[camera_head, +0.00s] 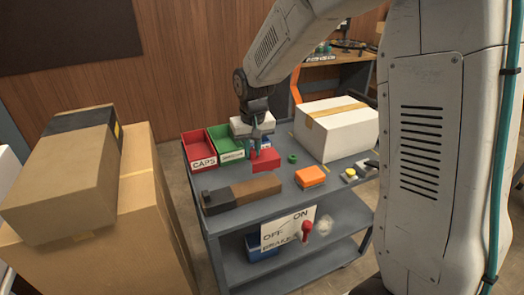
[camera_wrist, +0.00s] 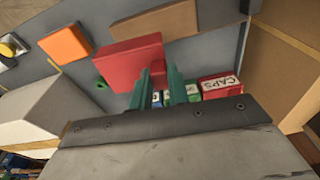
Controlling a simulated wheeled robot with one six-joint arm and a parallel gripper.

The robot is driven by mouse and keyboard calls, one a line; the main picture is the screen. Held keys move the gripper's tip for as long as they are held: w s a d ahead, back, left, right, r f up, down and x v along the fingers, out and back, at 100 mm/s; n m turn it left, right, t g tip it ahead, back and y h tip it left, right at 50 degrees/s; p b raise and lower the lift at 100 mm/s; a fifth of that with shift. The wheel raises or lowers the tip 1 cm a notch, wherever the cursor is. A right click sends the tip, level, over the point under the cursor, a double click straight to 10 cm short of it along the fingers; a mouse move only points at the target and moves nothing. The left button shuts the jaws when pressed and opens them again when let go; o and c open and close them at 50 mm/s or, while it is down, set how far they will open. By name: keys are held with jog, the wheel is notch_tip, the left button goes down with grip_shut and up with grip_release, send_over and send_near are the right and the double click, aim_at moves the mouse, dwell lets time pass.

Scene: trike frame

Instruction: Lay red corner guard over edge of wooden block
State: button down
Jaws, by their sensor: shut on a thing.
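The red corner guard (camera_head: 266,161) is in my gripper (camera_head: 258,148) above the cart top, just behind the wooden block. In the wrist view, the guard (camera_wrist: 128,64) is at the tips of my gripper's green fingers (camera_wrist: 160,75), which are shut on its near edge. The wooden block (camera_head: 250,189) lies along the front of the cart, brown with a dark left end. It also shows in the wrist view (camera_wrist: 155,22), beyond the guard. The guard looks apart from the block; its exact height is hard to tell.
On the grey cart (camera_head: 222,225) stand a red CAPS bin (camera_head: 199,151), a green bin (camera_head: 226,145) and a white box (camera_head: 337,130). An orange block (camera_head: 310,176) and a green ring (camera_head: 292,158) lie right of the guard. Cardboard boxes (camera_head: 75,185) stand left of the cart.

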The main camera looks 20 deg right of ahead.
aim_at(255, 164)
jog(key=shift+s+a+n, duration=0.25)
jog(key=shift+s+n, duration=0.05)
jog(key=shift+s, duration=0.75)
jog(key=shift+f, duration=4.55)
jog(key=c, duration=1.3)
grip_release()
jog(key=shift+o, duration=0.2)
jog(key=shift+r, duration=0.1)
jog(key=r, duration=0.5)
jog(key=s+r, duration=0.1)
jog(key=r, duration=0.1)
jog(key=shift+r, duration=0.3)
